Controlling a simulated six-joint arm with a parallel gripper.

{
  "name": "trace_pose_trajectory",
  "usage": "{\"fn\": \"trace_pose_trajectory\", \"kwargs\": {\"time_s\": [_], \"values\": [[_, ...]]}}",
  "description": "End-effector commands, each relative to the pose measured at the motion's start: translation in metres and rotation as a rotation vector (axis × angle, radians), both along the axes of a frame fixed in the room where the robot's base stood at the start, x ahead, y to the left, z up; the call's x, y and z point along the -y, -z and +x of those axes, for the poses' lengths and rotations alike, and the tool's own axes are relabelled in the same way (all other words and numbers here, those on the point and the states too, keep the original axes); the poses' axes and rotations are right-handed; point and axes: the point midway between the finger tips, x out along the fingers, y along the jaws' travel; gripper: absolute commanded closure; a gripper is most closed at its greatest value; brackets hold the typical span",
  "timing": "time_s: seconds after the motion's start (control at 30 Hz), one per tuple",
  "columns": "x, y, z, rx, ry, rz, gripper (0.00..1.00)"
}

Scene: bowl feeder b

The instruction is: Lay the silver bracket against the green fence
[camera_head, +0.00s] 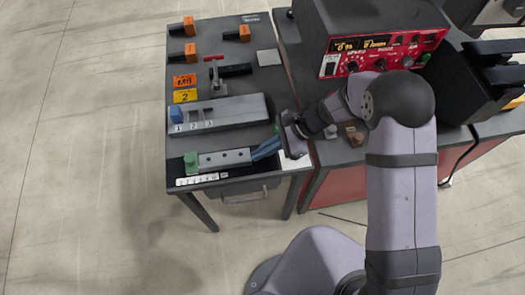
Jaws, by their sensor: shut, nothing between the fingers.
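The silver bracket (224,159) is a flat bar with dark holes, lying lengthwise on a dark strip at the front of the table. Its left end is right beside the green block (191,162), which looks like the fence; whether they touch is too small to tell. My gripper (255,154) has blue fingers and comes in from the right, its tips close to the bracket's right end. It is shut with nothing held. Contact between the tips and the bracket cannot be made out.
Behind is a grey numbered fixture (235,113) with a blue block (176,115). Orange-tagged black parts (190,51), a red-handled clamp (214,69) and yellow label (185,96) lie farther back. A red-fronted controller (385,50) stands right.

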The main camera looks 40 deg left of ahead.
Motion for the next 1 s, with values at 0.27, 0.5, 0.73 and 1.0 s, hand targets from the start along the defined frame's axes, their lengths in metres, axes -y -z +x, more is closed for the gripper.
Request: {"fn": "trace_pose_trajectory", "kwargs": {"time_s": [0.27,0.5,0.73,1.0], "values": [[0.011,0.000,0.012,0.000,0.003,0.000,1.00],[0.036,-0.009,0.038,0.004,0.003,0.004,1.00],[0.058,-0.040,0.060,0.004,0.003,0.002,1.00],[0.075,-0.064,0.075,0.002,0.001,0.001,1.00]]}}
